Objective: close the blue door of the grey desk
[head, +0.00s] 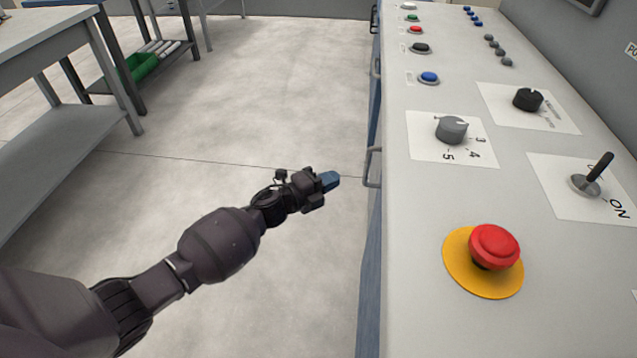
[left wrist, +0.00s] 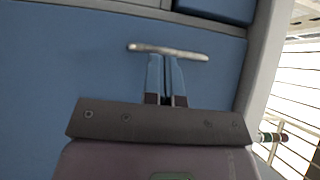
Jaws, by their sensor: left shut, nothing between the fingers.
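The grey desk (head: 400,255) stands along the right in the head view. Its blue door (head: 369,285) shows there only as a narrow strip under the desktop edge. In the left wrist view the blue door (left wrist: 50,65) fills much of the picture, with a light metal handle (left wrist: 168,50) across it. My left gripper (head: 331,181) has blue fingertips, shut and empty, pointing at the desk front near a handle (head: 372,167). In the left wrist view its fingers (left wrist: 166,72) end just below the handle; I cannot tell if they touch. How far the door stands open is unclear.
The desktop carries a red emergency button (head: 494,247), knobs, a black lever (head: 598,168) and small buttons. A grey table (head: 60,112) stands at the left, with a green bin (head: 140,66) on a low shelf behind it. The floor (head: 255,110) between is clear.

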